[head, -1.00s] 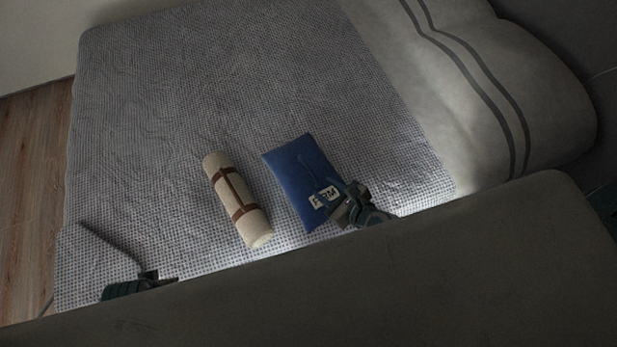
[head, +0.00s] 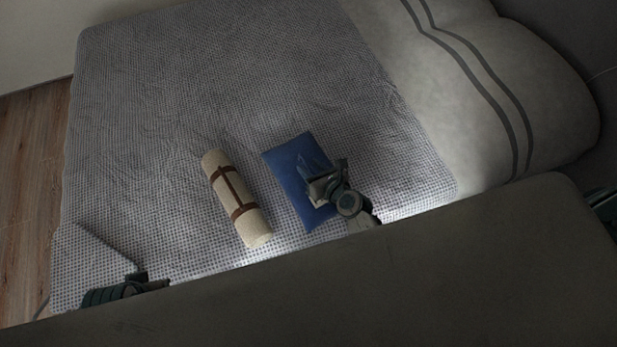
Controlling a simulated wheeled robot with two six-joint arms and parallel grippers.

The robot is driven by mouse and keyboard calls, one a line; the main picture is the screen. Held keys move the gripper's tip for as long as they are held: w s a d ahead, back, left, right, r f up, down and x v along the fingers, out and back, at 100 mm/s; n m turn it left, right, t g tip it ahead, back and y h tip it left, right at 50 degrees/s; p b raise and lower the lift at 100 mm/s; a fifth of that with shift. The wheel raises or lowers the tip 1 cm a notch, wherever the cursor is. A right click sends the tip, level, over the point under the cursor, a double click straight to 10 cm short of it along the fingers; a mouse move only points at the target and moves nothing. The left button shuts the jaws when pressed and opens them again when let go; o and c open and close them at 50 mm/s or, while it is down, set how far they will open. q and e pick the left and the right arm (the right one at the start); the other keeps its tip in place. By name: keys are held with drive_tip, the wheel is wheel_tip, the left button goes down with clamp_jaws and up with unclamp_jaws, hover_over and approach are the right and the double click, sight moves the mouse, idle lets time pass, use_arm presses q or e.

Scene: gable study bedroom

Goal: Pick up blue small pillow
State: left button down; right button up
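The blue small pillow (head: 285,171) lies flat on the checked bed cover, right of a rolled cream blanket. My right gripper (head: 312,167) is over the pillow's right half, its fingers pointing toward the pillow's far end. The fingers look apart, with nothing clearly held between them; whether they touch the pillow is hard to tell. The gripper hides the pale label and part of the right edge. My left gripper (head: 152,283) is low at the left, over the bed's near edge, partly hidden; its fingers are not clear.
The rolled cream blanket (head: 235,198) with brown straps lies close to the pillow's left. The bed (head: 200,85) is clear beyond both. A large striped pillow (head: 470,90) is at the right. A dark grey surface (head: 350,285) fills the near foreground. Wooden floor (head: 30,190) shows at left.

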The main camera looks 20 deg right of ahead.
drive_tip(key=shift+w+a+f, duration=0.25)
drive_tip(key=shift+w+f, duration=0.05)
drive_tip(key=shift+w, duration=0.3)
clamp_jaws()
drive_tip(key=shift+r, duration=0.1)
drive_tip(key=shift+r, duration=0.1)
